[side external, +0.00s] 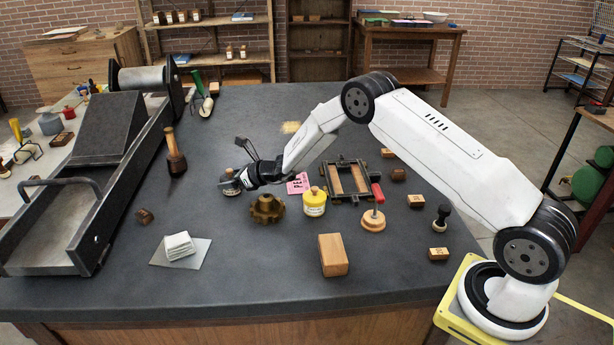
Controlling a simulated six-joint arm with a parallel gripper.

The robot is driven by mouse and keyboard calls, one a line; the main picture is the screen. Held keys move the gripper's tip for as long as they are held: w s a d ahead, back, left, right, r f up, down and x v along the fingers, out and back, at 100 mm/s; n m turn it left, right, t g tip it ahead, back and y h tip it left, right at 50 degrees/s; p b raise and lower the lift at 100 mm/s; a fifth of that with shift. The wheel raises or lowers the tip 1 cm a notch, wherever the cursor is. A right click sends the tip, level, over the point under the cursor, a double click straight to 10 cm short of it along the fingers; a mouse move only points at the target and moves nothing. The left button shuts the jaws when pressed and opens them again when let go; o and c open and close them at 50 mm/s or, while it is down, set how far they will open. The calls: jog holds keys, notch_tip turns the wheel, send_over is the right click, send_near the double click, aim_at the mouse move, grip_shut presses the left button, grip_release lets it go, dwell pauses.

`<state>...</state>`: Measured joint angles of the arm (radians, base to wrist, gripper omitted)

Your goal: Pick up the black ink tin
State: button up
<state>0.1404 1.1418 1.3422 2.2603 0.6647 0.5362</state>
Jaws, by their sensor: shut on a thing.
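The black ink tin (230,188) is a small dark, round tin with a paler patch, left of the middle of the dark worktop. My gripper (238,181) reaches it from the right and is shut on it. The gripper's jaws hide part of the tin. I cannot tell whether the tin rests on the worktop or hangs just above it.
A brown gear (266,209) and a yellow jar (314,203) stand close to the right of the tin. A wooden block (333,255) is nearer the front.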

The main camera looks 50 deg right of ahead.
jog(key=shift+r, duration=0.15)
jog(key=shift+r, duration=0.8)
jog(key=s+r, duration=1.1)
jog(key=s, duration=0.3)
jog(key=shift+a, duration=0.15)
